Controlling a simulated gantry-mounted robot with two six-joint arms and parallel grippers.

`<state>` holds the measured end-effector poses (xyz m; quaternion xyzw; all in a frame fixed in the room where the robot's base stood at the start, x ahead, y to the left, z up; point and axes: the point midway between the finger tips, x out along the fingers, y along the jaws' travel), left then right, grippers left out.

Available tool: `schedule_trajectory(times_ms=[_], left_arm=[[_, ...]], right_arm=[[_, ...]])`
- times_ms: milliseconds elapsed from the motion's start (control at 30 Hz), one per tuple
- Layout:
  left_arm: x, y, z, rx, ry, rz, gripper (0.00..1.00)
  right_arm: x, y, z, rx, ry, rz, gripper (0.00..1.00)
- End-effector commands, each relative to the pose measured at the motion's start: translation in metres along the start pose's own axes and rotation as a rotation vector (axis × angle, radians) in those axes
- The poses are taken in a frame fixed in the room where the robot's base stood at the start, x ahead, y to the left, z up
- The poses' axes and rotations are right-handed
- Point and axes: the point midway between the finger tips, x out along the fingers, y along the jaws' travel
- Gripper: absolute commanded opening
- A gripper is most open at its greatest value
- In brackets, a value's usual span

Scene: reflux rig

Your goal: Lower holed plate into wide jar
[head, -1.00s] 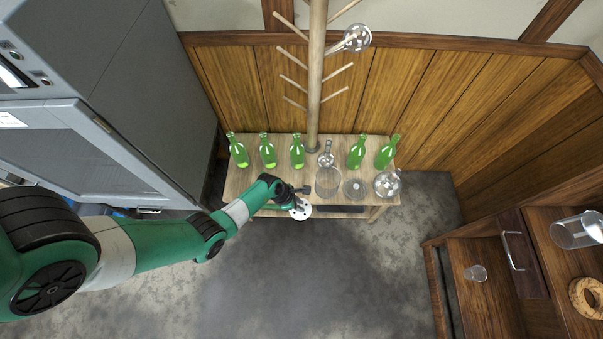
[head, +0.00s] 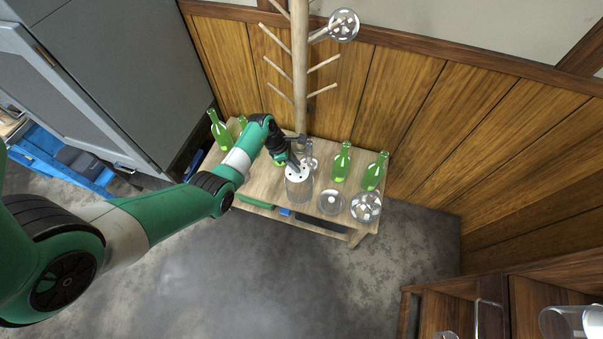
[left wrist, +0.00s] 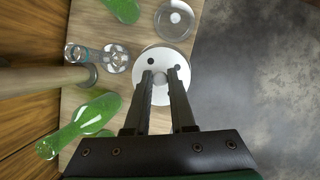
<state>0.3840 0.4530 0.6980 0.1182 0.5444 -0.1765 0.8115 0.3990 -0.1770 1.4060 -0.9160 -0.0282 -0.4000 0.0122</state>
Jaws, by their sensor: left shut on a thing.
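The white holed plate (head: 297,170) is at the mouth of the clear wide jar (head: 299,190) on the wooden bench. My left gripper (head: 292,160) is above it. In the left wrist view the plate (left wrist: 150,58) is a white disc with dark holes, and the left fingers (left wrist: 161,78) are shut on a small knob at its middle. The plate looks roughly centred over the jar, and the fingers hide part of it. I cannot tell whether it is just above the rim or slightly inside. My right gripper is not in view.
A shallow glass dish (head: 331,202) and a round glass flask (head: 366,207) stand right of the jar. A small glass flask (left wrist: 115,58) stands close behind it. Green bottles (head: 341,162) line the back, near the wooden peg post (head: 300,75).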

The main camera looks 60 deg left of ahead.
Motion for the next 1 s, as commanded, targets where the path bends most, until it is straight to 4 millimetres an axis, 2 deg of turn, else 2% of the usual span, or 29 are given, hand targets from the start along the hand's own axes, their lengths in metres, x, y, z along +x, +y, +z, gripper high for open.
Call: schedule_trajectory(times_ms=[167,367,400,433,833,1000], left_arm=[[0.007,0.0,-0.002,0.001,-0.001,0.001,0.0],[0.038,0.0,-0.015,0.001,-0.001,0.002,0.0],[0.026,0.0,-0.009,0.001,-0.002,0.002,0.0],[0.025,0.0,-0.009,0.001,-0.001,0.001,0.0],[0.03,-0.001,-0.01,0.001,-0.001,0.001,0.0],[0.04,-0.001,-0.015,0.001,-0.001,0.001,0.0]], right_arm=[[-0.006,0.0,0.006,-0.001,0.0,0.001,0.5],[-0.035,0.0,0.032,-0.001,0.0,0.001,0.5],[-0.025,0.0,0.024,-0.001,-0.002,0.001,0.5],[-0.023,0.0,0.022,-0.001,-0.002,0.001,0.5],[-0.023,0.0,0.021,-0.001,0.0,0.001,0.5],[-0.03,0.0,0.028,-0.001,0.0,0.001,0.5]])
